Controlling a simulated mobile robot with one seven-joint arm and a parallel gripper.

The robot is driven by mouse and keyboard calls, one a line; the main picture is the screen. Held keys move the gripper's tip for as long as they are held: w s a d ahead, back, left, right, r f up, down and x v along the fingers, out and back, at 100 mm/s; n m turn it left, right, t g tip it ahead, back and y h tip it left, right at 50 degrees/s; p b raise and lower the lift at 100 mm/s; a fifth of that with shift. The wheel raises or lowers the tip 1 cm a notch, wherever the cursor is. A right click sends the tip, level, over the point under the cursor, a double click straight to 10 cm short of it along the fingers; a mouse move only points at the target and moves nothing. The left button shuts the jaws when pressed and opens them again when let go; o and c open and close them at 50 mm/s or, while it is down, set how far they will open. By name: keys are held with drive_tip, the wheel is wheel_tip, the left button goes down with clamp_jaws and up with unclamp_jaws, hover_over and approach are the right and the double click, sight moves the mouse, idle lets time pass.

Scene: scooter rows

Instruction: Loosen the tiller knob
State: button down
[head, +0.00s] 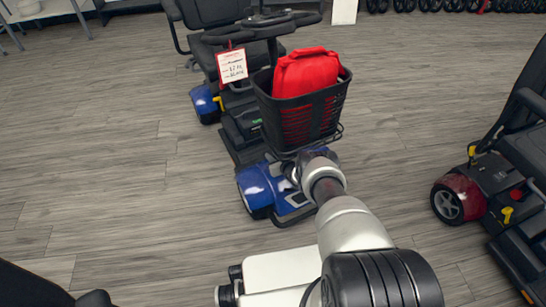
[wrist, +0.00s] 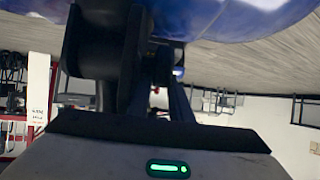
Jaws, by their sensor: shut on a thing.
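The scooter (head: 262,187) with blue covers stands ahead of me in the head view. Its tiller (head: 272,50) rises behind a black front basket (head: 300,118). My arm reaches down to the front, under the basket, and my gripper (head: 293,172) is at the low tiller area above the blue front cover. In the wrist view dark upright parts (wrist: 108,60) stand close ahead, below the blue cover (wrist: 220,18) along the top edge. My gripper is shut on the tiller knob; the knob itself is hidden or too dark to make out.
A red bag (head: 306,72) fills the basket, and a price tag (head: 232,66) hangs from the tiller. A red scooter (head: 462,195) stands at the right. A dark seat edge shows at the lower left. The wood-look floor (head: 110,160) at the left is clear.

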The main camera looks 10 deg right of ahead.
idle(0.3)
drive_tip(key=c, duration=1.6)
unclamp_jaws()
drive_tip(key=shift+s+d+r+p, duration=0.1)
drive_tip(key=shift+s+r+p, duration=0.05)
drive_tip(key=shift+r+p, duration=0.15)
drive_tip(key=p+v, duration=0.8)
drive_tip(key=v, duration=0.8)
drive_tip(key=shift+s+r, duration=0.15)
drive_tip(key=shift+s, duration=0.2)
